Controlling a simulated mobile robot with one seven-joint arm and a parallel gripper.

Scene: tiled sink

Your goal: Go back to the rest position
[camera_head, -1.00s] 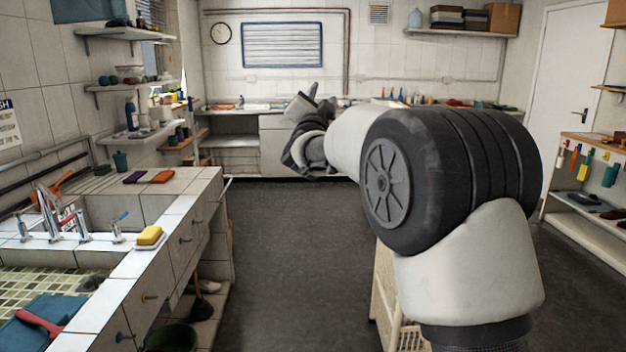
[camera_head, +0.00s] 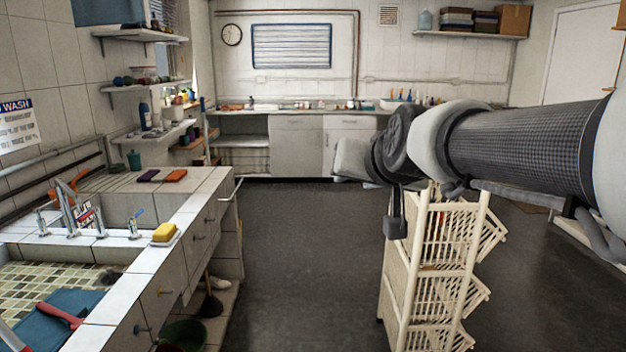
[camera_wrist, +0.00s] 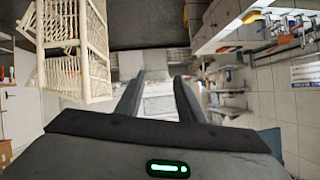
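My gripper (camera_wrist: 158,80) shows in the wrist view with its two dark fingers apart and nothing between them. It is open and empty. In the head view my arm reaches in from the right edge, above the white rack. A dark part hangs down near the rack's left top, but I cannot tell whether it is a finger. The wrist view is turned over, with the floor at the top.
A white slatted rack (camera_head: 447,235) stands below my arm; it also shows in the wrist view (camera_wrist: 75,45). The tiled sink counter (camera_head: 205,185) runs along the left, with a yellow sponge (camera_head: 165,232). The dark floor (camera_head: 300,240) between them is clear.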

